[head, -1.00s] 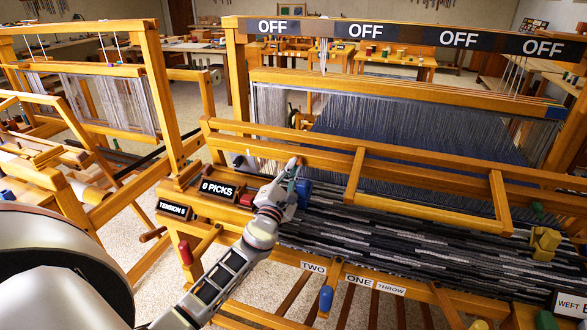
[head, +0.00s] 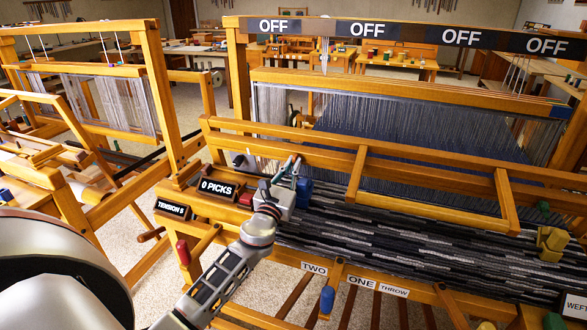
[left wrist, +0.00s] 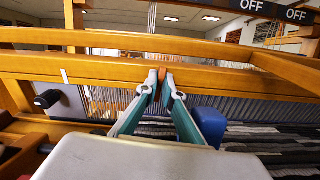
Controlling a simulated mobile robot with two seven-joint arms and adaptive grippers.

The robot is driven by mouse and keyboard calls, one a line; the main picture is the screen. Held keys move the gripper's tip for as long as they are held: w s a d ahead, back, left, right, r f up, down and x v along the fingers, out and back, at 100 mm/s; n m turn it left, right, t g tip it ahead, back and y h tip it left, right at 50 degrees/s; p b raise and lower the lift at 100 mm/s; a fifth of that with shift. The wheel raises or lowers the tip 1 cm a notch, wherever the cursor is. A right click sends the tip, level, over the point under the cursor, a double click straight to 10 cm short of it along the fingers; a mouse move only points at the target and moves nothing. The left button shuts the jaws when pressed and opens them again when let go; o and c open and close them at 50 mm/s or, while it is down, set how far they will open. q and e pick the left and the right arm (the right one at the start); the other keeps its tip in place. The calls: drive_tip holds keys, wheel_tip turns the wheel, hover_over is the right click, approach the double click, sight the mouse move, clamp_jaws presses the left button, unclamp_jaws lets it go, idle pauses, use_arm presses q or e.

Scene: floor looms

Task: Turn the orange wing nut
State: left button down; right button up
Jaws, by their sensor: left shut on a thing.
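My left gripper (head: 292,165) reaches in from the left to the wooden beam (head: 330,160) at the front of the near loom. In the left wrist view its two teal fingers (left wrist: 159,86) come together at the beam. They are shut on the orange wing nut (left wrist: 162,74), of which only a small sliver shows between the tips. In the head view the fingers and wrist hide the nut. My right gripper is in neither view.
A blue block (head: 304,191) sits close to the right of the left gripper. The "0 PICKS" sign (head: 218,189) and "TENSION" sign (head: 172,209) stand to its left. Striped dark cloth (head: 400,238) spans the loom. A yellow block (head: 550,243) is at the far right.

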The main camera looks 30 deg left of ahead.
use_arm(q)
drive_tip(key=n+b, duration=0.1)
drive_tip(key=n, duration=0.3)
drive_tip(key=shift+a+f+n, duration=0.1)
drive_tip(key=shift+a+n, duration=0.05)
drive_tip(key=shift+n, duration=0.15)
drive_tip(key=shift+a+n, duration=0.1)
drive_tip(key=shift+n, duration=2.2)
drive_tip(key=c, duration=2.2)
unclamp_jaws()
drive_tip(key=shift+s, duration=0.15)
drive_tip(key=v, duration=1.2)
